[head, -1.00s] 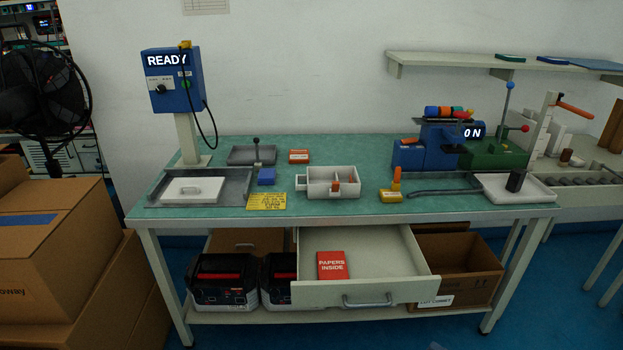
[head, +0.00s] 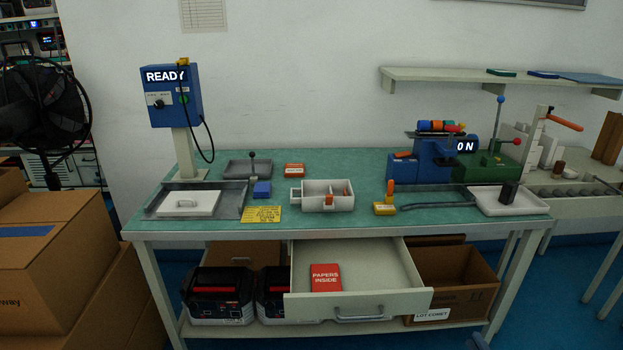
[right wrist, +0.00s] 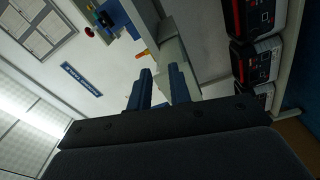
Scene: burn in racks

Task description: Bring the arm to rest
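My right gripper shows in the right wrist view (right wrist: 160,82). Its two blue fingers stand apart with a clear gap and nothing between them. In the head view only a small blue-grey bit, seemingly of it, shows at the bottom edge (head: 476,343), in front of the bench's right leg and below the tabletop. My left gripper is in neither view.
The green-topped bench (head: 340,228) carries trays, a blue READY box (head: 171,96) and a blue press (head: 436,160). Its drawer (head: 358,303) is pulled out, with a red PAPERS INSIDE booklet (head: 325,278) in it. Cardboard boxes (head: 50,255) stack at left.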

